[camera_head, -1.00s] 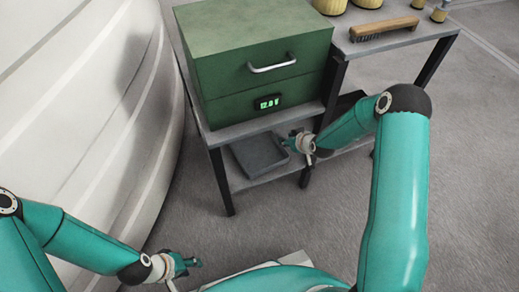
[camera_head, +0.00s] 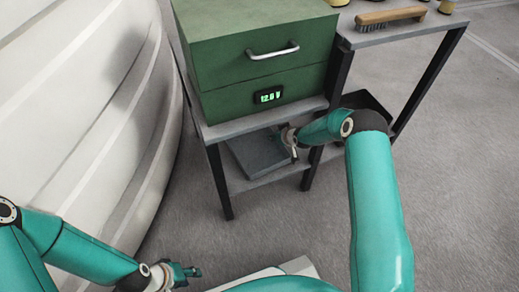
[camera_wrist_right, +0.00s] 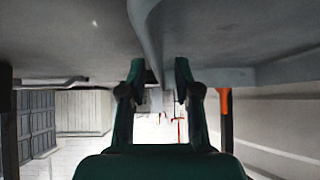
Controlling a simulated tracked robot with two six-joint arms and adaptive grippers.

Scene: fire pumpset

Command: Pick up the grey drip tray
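The grey drip tray (camera_head: 254,158) lies on the lower shelf of the bench, under the green cabinet. It is shallow with a low rim. My right gripper (camera_head: 290,146) is at the tray's right side, partly hidden by its own wrist. In the right wrist view my right gripper's two fingers (camera_wrist_right: 160,68) are apart, and a grey rim (camera_wrist_right: 147,32) runs toward the gap between them. I cannot tell whether they touch it. My left gripper (camera_head: 190,271) is open and empty at the bottom left, away from the bench.
The green cabinet (camera_head: 225,60) with a handle and a lit display stands directly above the tray. Dark bench legs (camera_head: 222,182) flank the shelf. A black bin (camera_head: 366,108) is to the right. A brush (camera_head: 390,17) lies on the bench top. A large white tank wall stands left.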

